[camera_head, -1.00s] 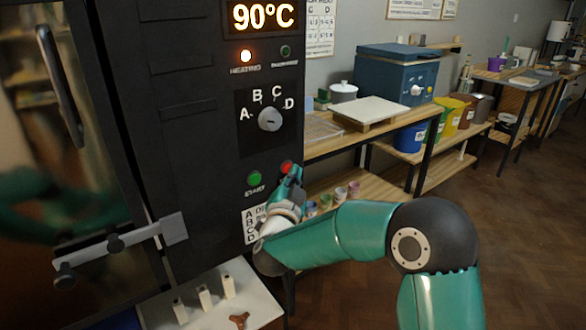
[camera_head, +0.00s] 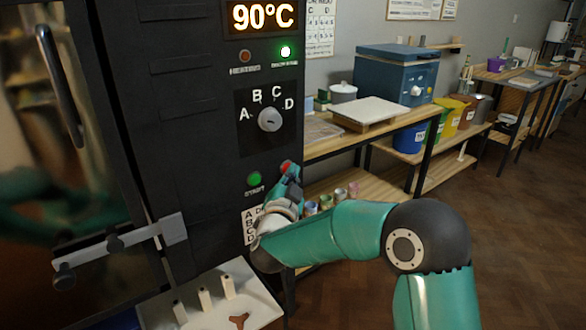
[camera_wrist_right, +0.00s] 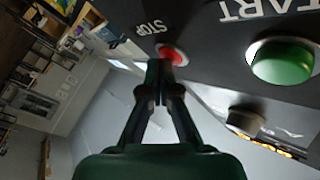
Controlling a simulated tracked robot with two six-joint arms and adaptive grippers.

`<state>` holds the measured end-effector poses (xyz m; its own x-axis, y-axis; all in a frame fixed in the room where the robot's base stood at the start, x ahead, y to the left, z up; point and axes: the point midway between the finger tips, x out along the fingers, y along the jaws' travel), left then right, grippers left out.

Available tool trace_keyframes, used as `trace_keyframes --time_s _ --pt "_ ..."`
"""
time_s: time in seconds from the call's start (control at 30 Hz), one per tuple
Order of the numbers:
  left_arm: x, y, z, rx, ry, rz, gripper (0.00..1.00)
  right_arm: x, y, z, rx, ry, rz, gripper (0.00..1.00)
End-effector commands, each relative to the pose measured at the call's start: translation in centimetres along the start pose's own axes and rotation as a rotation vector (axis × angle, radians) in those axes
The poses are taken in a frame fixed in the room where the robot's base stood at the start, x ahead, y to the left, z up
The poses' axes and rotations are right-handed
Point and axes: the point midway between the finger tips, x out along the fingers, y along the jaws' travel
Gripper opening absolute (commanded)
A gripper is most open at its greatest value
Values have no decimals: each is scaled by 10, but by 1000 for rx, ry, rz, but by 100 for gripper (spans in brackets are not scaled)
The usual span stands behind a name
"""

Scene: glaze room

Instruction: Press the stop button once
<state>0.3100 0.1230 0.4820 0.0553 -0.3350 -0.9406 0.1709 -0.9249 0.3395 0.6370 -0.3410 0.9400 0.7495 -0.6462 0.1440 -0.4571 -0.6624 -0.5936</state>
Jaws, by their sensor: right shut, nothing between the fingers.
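The red stop button (camera_head: 286,166) sits on the dark kiln panel and is partly covered by my gripper in the head view. In the right wrist view the red stop button (camera_wrist_right: 172,55), with STOP lettering beside it, lies right at my fingertips. My right gripper (camera_head: 288,172) is shut and empty, its tips at the button. The wrist view shows the shut right gripper (camera_wrist_right: 162,66) too; its tips overlap the button's edge. The green start button (camera_head: 254,178) is to the left. The left gripper is not in view.
The panel has a knob (camera_head: 270,119) marked A to D and a display (camera_head: 262,16) reading 90°C. The right indicator lamp (camera_head: 285,52) is lit green-white; the left lamp (camera_head: 245,56) is dull. A white tray (camera_head: 262,310) with upright pegs stands below. Wooden shelves (camera_head: 372,189) are to the right.

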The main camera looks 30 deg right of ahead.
Motion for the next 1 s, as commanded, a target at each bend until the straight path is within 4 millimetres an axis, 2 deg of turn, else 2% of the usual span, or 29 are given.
trace_keyframes --time_s 0.27,0.6,1.0 --pt "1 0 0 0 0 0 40 -1 0 0 0 -1 -1 0" --pt "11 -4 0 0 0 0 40 -11 8 -7 1 0 -1 0" --pt "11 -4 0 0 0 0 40 -13 9 -9 0 -1 -1 0"
